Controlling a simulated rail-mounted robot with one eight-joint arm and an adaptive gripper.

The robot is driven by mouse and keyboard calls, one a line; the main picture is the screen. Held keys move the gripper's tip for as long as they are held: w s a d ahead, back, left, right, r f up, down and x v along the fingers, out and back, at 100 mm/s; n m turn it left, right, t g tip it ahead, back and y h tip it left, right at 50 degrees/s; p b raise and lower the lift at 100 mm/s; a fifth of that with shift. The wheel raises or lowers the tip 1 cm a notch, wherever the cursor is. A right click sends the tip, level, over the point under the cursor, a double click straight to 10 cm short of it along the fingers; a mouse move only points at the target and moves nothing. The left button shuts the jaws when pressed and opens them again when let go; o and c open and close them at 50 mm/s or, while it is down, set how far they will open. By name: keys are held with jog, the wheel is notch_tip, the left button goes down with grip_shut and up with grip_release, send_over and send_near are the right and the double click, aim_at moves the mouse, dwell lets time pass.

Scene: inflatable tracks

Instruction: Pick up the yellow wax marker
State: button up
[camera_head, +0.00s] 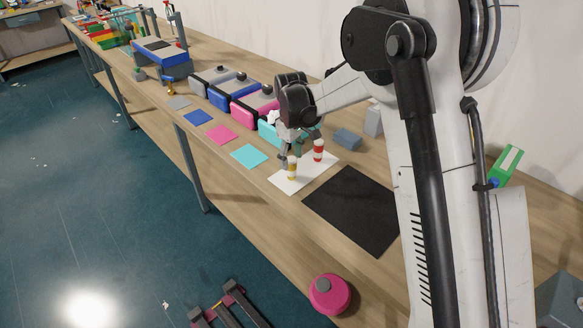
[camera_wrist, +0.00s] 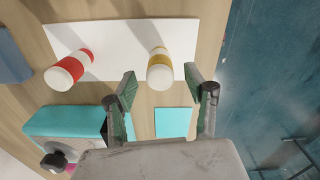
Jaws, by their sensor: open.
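The yellow wax marker (camera_head: 292,168) is a short white cylinder with a yellow band, standing upright on a white sheet (camera_head: 287,185) on the bench. In the wrist view the yellow marker (camera_wrist: 159,68) is beyond the fingertips, roughly midway between them. My gripper (camera_head: 299,148) is close beside it in the head view. In the wrist view my gripper (camera_wrist: 160,80) is open with nothing between its fingers. A red wax marker (camera_head: 318,150) stands on the same sheet, and it shows at the left in the wrist view (camera_wrist: 69,68).
A black mat (camera_head: 355,210) lies right of the white sheet. A cyan square (camera_head: 249,156) lies to the left, with a cyan box (camera_wrist: 75,122) close by. A grey-blue block (camera_head: 347,139) is behind. A pink round container (camera_head: 329,294) is near the front edge.

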jog(key=shift+f, duration=1.05)
grip_shut()
jog(key=shift+r, duration=0.1)
